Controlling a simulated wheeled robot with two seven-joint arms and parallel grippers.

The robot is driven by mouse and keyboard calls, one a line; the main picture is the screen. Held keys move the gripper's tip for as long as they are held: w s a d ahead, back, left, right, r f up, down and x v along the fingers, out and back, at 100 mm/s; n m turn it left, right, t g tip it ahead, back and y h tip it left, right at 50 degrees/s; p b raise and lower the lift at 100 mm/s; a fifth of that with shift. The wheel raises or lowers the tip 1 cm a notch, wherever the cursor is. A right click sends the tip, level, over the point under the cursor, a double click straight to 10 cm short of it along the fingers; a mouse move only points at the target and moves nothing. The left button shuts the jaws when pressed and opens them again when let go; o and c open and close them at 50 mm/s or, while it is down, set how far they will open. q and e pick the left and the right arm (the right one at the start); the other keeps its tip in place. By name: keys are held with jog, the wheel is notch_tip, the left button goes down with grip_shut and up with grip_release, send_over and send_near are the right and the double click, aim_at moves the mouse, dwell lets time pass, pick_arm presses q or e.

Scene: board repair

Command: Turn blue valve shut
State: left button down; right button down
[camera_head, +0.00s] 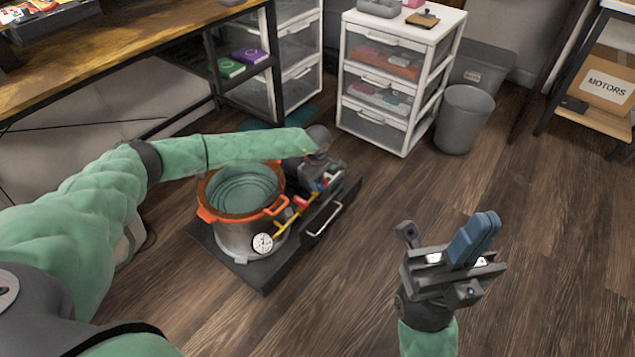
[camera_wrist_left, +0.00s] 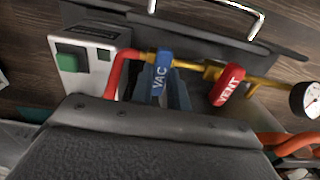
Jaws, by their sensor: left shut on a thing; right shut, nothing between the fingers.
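The blue valve handle (camera_wrist_left: 161,76), marked VAC, sits on a brass pipe and lies crosswise to it in the left wrist view. My left gripper (camera_wrist_left: 176,92) is at this handle with its blue-grey fingers shut on it; the body of the gripper hides part of the grip. In the head view the left gripper (camera_head: 321,176) is over the back right of the pump unit, and the handle is small and partly hidden there. My right gripper (camera_head: 474,242) is shut and empty, above the floor at the right, well apart from the unit.
A red VENT handle (camera_wrist_left: 229,85) and a gauge (camera_wrist_left: 307,97) are on the same pipe. A switch box (camera_wrist_left: 88,60) is left of the blue handle. The pot (camera_head: 238,236) with an orange rim stands on a dark base (camera_head: 272,276). A drawer unit (camera_head: 391,81) stands behind.

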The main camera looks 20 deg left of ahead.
pick_arm(q)
jog(key=c, duration=1.4)
grip_release()
jog(key=shift+o, duration=0.2)
jog(key=shift+r, duration=0.4)
notch_tip(320, 180, up, 6)
jog(key=shift+f+p, duration=0.1)
jog(key=shift+p, duration=0.85)
jog(key=shift+r, duration=0.55)
